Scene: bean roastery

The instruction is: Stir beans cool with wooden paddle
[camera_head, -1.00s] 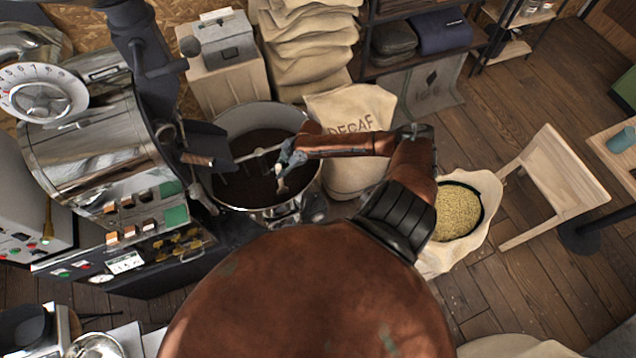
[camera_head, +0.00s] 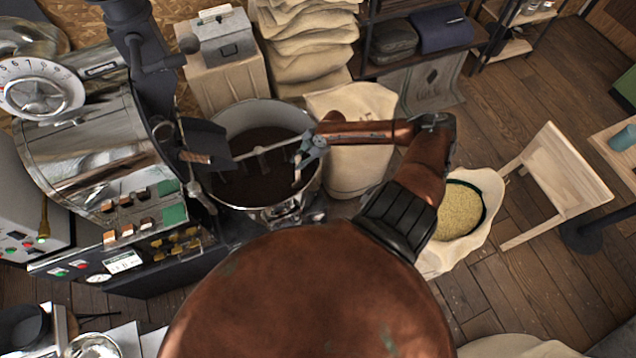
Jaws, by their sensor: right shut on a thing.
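The round metal cooling bin (camera_head: 232,118) holds dark brown beans (camera_head: 240,185). My right gripper (camera_head: 305,152) is over the bin's right side, near the rim. It is shut on a thin, pale piece that points down toward the beans, which looks like the wooden paddle (camera_head: 297,178). Only a little of the paddle shows, and I cannot tell how deep its lower end is in the beans. My left gripper is not in view.
The bin's metal stirring bar (camera_head: 265,150) crosses it close to my gripper. The roaster (camera_head: 90,150) stands at the left. A DECAF sack (camera_head: 355,175) is right of the bin, and an open sack of pale beans (camera_head: 460,210) stands farther right.

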